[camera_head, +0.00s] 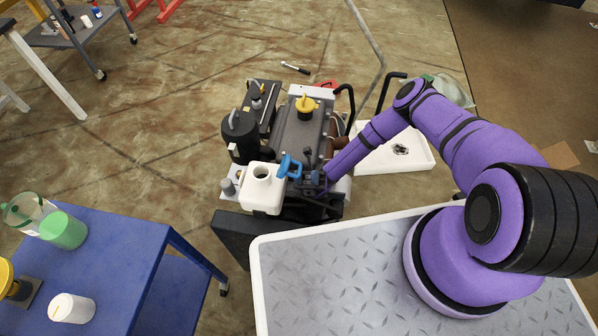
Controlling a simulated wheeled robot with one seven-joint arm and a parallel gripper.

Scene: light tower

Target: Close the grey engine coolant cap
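A white tank (262,195) sits at the front of the engine (300,130), with a round, dark, uncovered opening on top. A small grey cap-like piece (228,187) shows just left of the tank; I cannot tell for sure whether it is the coolant cap. A blue looped part (290,166) stands just right of the opening. My gripper (311,183) is low at the engine's front, right of the white tank and close to the blue part. Its fingers are small and dark against the engine, so I cannot tell whether they hold anything.
A yellow cap (305,104) is on top of the engine. A black cylinder (240,132) stands at its left. A blue table (130,250) with containers is at the left. A white tray (415,157) lies right of the engine. Open floor surrounds the engine's far side.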

